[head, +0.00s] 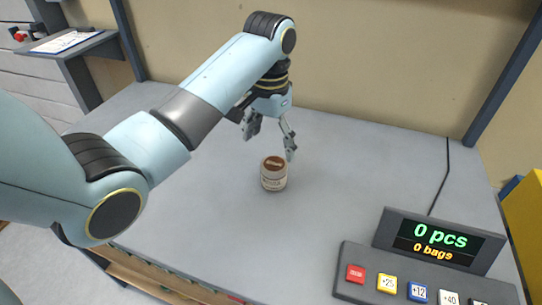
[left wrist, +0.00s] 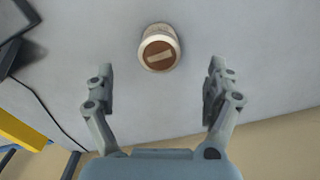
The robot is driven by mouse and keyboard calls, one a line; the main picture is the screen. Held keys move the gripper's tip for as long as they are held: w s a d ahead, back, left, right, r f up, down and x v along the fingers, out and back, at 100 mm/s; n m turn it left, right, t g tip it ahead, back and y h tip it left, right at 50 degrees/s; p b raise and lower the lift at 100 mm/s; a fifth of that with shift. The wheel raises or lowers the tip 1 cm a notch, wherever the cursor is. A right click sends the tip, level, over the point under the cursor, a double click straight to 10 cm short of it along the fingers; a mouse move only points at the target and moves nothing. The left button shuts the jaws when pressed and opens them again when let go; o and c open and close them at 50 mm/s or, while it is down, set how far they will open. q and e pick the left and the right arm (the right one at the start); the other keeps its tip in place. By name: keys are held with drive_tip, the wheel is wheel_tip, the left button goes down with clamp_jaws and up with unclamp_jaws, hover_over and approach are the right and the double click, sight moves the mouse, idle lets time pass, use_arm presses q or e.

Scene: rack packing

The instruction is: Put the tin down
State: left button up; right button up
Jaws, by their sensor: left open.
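The tin (head: 273,174) is a small round container with a brown lid and a pale label. It stands upright on the grey table in the head view. In the left wrist view the tin (left wrist: 159,48) shows from above, beyond the fingertips and between their lines. My left gripper (head: 270,142) is open and empty, just behind the tin in the head view and apart from it. Its two spread fingers also show in the left wrist view (left wrist: 160,88). My right gripper is not in view.
A counter display (head: 438,240) reading 0 pcs and 0 bags stands at the front right, with a button panel (head: 420,285) before it. A dark cable (head: 440,178) runs behind it. A yellow object (head: 526,215) is at the right edge. The table (head: 350,165) around the tin is clear.

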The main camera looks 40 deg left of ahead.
sight(277, 164)
use_arm(q)
drive_tip(key=shift+r+n, duration=0.1)
drive_tip(key=shift+n, duration=0.6)
drive_tip(key=shift+w+f+n, duration=0.15)
drive_tip(key=shift+f+n, duration=0.05)
drive_tip(key=shift+n, duration=0.9)
drive_tip(key=n, duration=0.6)
drive_tip(key=shift+w+f+p, duration=0.25)
drive_tip(key=shift+f+p, duration=0.1)
drive_tip(key=shift+f, duration=0.05)
drive_tip(key=n, duration=0.3)
drive_tip(key=n+p, duration=0.1)
drive_tip(key=n, duration=0.1)
drive_tip(key=shift+w+d+f, duration=0.15)
drive_tip(key=shift+w+f, duration=0.1)
drive_tip(key=shift+d+n, duration=0.1)
drive_tip(key=shift+n, duration=0.9)
drive_tip(key=shift+d+n+p, duration=0.2)
drive_tip(key=shift+n+p, duration=0.1)
drive_tip(key=shift+p, duration=0.35)
drive_tip(key=shift+w+f, duration=0.1)
drive_tip(key=shift+f, duration=0.25)
wheel_tip(277, 164, down, 5)
drive_tip(key=shift+r+b, duration=0.15)
drive_tip(key=shift+b, duration=0.15)
drive_tip(key=f, duration=0.4)
drive_tip(key=shift+a+f, duration=0.15)
drive_tip(key=shift+a, duration=0.25)
drive_tip(key=shift+f, duration=0.5)
